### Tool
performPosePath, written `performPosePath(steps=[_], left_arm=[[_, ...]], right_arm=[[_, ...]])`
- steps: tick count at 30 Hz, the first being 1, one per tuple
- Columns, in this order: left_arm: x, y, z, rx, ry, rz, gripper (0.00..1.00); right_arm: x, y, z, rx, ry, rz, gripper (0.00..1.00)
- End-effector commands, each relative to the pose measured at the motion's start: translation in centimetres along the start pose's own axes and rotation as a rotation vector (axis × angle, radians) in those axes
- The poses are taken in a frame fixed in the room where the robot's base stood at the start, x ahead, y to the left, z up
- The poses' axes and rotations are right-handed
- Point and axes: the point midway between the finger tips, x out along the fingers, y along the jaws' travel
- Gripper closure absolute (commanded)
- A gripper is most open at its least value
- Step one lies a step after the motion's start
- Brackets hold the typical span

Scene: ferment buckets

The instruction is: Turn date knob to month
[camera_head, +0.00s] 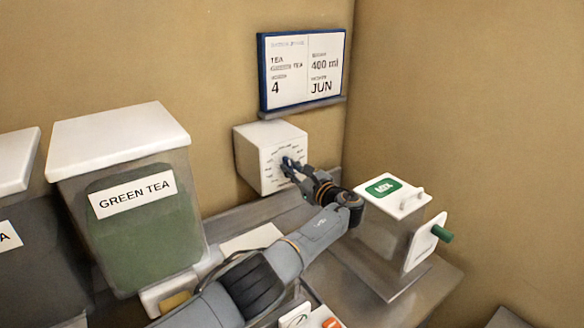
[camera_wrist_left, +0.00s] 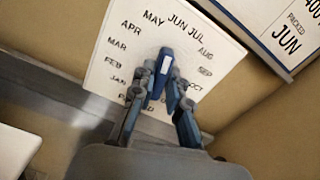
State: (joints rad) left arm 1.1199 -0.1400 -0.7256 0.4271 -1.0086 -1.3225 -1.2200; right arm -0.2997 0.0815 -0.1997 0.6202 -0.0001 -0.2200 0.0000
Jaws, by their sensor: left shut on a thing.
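The date knob (camera_wrist_left: 164,70) is a blue knob with a white mark on a white dial box (camera_head: 256,157) fixed to the wall. In the left wrist view month names ring it on the dial face (camera_wrist_left: 200,42). The knob's upper end points up toward the space around MAY and JUN. My left gripper (camera_wrist_left: 163,82) is shut on the knob, one finger on each side. In the head view the gripper (camera_head: 292,168) reaches the dial from the lower right and partly hides it. My right gripper is not in view.
A blue-framed card (camera_head: 304,70) above the dial reads 4, 400 ml and JUN. A GREEN TEA bucket (camera_head: 130,225) stands at left. A grey box with a white MIX lid (camera_head: 393,193) and green-tipped handle stands right of my arm. The counter is crowded below.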

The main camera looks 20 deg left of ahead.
Motion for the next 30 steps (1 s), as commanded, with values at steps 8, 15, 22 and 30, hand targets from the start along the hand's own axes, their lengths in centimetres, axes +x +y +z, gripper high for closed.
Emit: performPosePath(steps=[8,15,22,30], left_arm=[[-0.07,0.09,-0.28,0.035,0.004,0.001,1.0],[-0.07,0.1,-0.3,0.035,0.005,0.001,1.0],[-0.05,0.08,-0.23,0.034,0.003,0.001,0.62],[-0.07,0.03,-0.11,0.032,0.002,0.0,0.62]], right_arm=[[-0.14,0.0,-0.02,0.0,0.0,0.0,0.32],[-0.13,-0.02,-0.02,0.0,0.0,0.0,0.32],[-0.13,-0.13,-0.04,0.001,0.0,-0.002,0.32],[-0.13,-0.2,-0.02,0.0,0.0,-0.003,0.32]])
